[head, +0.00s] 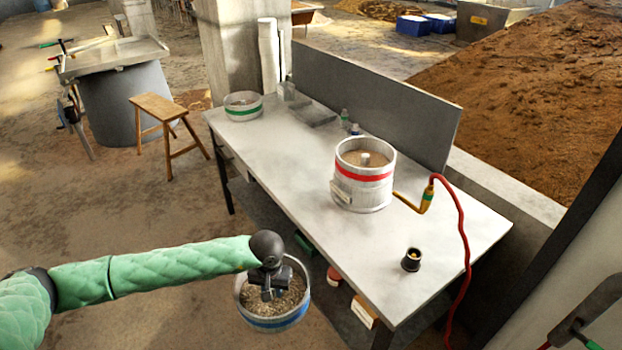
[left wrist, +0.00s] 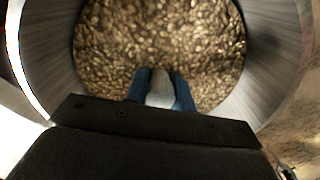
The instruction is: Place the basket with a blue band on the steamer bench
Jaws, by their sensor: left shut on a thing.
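The basket with a blue band (head: 276,323) is a round metal container of brown grain, hanging in the air just in front of the steamer bench's near edge. My left gripper (head: 268,290) reaches down into it and is shut on its grey central post. In the left wrist view, the fingers (left wrist: 161,92) grip this post, with grain (left wrist: 160,40) around it and the basket wall (left wrist: 272,50) on both sides. The steamer bench (head: 290,170) is a long pale metal table to the right. My right gripper does not show.
On the bench stand a red-banded steamer basket (head: 362,190) of grain, a green-banded basket (head: 243,107) at the far end, a small dark cup (head: 411,260) and a red hose (head: 463,230). The bench's near middle is bare. A wooden stool (head: 155,110) stands left.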

